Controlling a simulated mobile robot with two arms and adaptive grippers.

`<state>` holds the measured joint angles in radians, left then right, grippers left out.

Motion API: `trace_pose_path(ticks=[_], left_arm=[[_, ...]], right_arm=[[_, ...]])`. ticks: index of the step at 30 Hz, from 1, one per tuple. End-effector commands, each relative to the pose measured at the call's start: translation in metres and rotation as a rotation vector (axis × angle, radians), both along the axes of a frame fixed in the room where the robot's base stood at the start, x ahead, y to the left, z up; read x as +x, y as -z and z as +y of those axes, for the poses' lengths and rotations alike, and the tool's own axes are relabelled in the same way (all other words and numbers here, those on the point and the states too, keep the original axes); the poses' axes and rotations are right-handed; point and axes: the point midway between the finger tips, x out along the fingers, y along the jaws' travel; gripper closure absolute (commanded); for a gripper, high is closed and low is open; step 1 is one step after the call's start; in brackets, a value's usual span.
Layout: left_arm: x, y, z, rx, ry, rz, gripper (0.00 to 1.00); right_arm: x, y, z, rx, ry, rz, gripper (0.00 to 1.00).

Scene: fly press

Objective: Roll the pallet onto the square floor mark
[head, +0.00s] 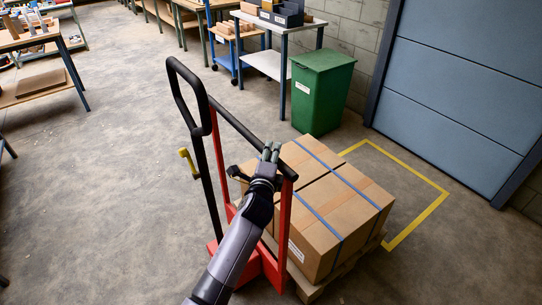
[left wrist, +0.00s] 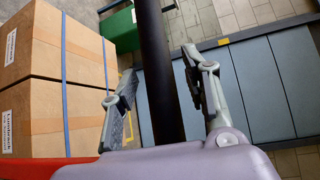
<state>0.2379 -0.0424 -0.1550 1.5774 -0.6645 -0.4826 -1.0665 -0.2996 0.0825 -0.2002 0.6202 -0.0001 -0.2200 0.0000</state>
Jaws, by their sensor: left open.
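A wooden pallet (head: 346,266) carries brown cartons (head: 345,213) bound with blue straps. It sits on a red hand truck (head: 285,215) with a black loop handle (head: 205,105) and a black crossbar (head: 232,122). The yellow square floor mark (head: 418,221) lies behind and right of the load, which hides its near-left part. My left gripper (head: 270,154) is open at the crossbar's right end. In the left wrist view, the black bar (left wrist: 158,70) passes between the open fingers of the gripper (left wrist: 157,92); contact is unclear. My right gripper is out of view.
A green bin (head: 318,90) stands behind the load, beside a table (head: 285,30). A blue shutter door (head: 460,90) closes the right side. A workbench (head: 35,40) is at the upper left. The floor (head: 110,190) left of the truck is clear.

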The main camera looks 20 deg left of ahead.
Motion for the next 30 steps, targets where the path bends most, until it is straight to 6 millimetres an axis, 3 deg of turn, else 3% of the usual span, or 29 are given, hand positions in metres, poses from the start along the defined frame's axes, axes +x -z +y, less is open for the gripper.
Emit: trace_pose_path(ticks=[10, 30], left_arm=[[0.0026, 0.0007, 0.0004, 0.000, 0.000, 0.001, 0.58], [0.0022, 0.0012, 0.0005, 0.000, 0.000, 0.002, 1.00]], right_arm=[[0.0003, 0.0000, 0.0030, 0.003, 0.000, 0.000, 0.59], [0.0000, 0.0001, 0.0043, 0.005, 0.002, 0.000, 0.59]])
